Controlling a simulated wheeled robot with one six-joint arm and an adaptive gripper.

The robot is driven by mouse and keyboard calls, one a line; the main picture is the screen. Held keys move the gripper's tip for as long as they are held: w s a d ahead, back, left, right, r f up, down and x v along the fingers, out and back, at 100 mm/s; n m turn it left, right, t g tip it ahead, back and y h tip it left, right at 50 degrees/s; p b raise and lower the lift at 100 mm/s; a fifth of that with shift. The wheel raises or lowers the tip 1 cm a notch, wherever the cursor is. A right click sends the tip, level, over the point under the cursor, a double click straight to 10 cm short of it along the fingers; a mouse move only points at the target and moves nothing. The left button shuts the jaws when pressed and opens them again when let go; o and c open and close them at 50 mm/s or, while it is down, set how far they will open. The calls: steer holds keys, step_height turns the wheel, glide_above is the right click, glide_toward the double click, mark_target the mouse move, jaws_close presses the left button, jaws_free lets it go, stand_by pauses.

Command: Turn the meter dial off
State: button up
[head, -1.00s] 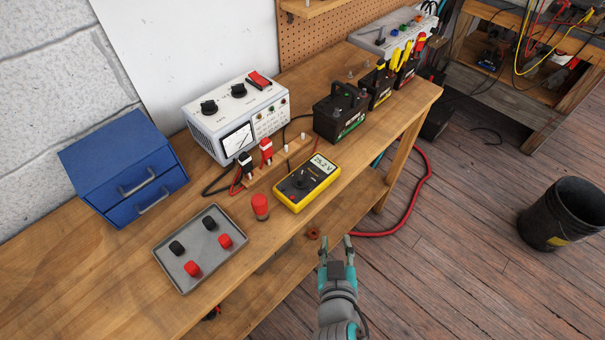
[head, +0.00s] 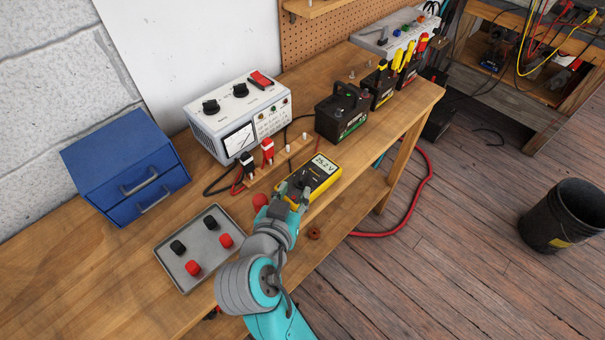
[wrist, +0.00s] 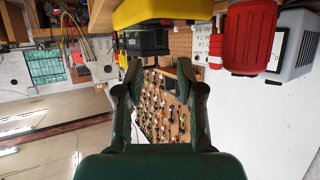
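The yellow multimeter (head: 330,180) lies face up near the bench's front edge, its display lit and reading about 25.2 V. It also shows as a yellow body at the top of the wrist view (wrist: 160,10). Its dark dial (head: 303,180) is partly hidden by my gripper, so I cannot tell its setting. My gripper (head: 293,192) is at the meter's near end, fingers apart and empty. In the wrist view my gripper (wrist: 158,72) also shows open, with nothing between its fingers. I cannot tell whether it touches the meter.
A red cap (head: 260,201) stands just left of my gripper and looks large in the wrist view (wrist: 248,38). A grey tray (head: 168,262) with red and black knobs lies further left. A white analog-meter box (head: 210,125) and a black battery (head: 341,112) stand behind.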

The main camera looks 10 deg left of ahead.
mark_target(302, 176)
steer(key=x, duration=0.8)
steer(key=shift+r, duration=0.1)
jaws_close()
